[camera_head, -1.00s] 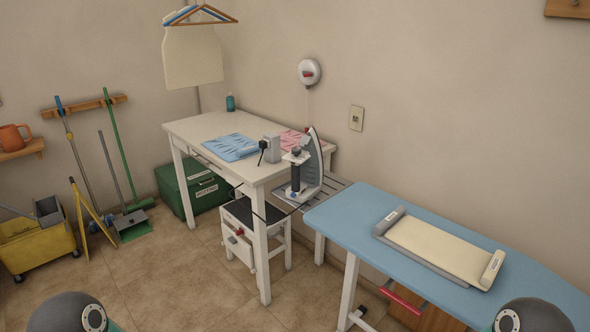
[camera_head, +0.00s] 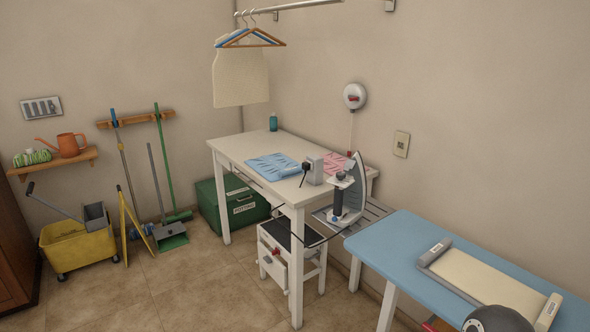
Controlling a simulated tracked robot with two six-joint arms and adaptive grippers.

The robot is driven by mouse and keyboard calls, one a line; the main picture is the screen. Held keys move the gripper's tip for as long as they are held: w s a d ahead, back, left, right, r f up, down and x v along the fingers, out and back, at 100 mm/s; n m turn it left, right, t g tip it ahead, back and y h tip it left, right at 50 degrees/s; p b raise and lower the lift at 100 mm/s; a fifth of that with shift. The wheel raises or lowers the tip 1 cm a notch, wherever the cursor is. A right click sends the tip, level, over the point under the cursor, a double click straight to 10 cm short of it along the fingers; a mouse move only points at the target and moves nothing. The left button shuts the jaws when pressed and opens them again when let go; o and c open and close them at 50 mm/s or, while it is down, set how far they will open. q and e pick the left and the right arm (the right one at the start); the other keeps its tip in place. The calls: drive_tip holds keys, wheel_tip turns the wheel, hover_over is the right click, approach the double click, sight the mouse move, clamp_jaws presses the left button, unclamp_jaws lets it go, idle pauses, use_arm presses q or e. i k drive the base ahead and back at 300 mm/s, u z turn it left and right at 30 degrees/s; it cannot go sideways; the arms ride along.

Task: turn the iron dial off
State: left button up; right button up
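The iron (camera_head: 348,192) stands upright on its heel on a slatted metal rest (camera_head: 365,215) at the left end of the blue ironing board. Its dial is too small to make out clearly. A dark cord runs from the iron across the white table's front, and a black plug (camera_head: 305,168) shows at a grey box (camera_head: 314,171) on the table. Neither of my grippers is in view; only a dark rounded part of my body shows at the lower right.
The white table (camera_head: 285,141) bears folded blue and pink cloths. The ironing board (camera_head: 405,235) holds a cream roll-out pad (camera_head: 488,283). A white stool (camera_head: 290,240) stands under the table. A yellow mop bucket (camera_head: 78,247) and brooms are at left. The tiled floor (camera_head: 190,290) in front is clear.

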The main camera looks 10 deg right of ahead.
sight(340, 175)
drive_tip(key=u, duration=0.15)
drive_tip(key=i, duration=1.5)
drive_tip(key=z, duration=0.8)
drive_tip(key=k, duration=0.75)
drive_tip(key=z, duration=0.25)
drive_tip(key=i, duration=0.8)
drive_tip(key=u, duration=0.1)
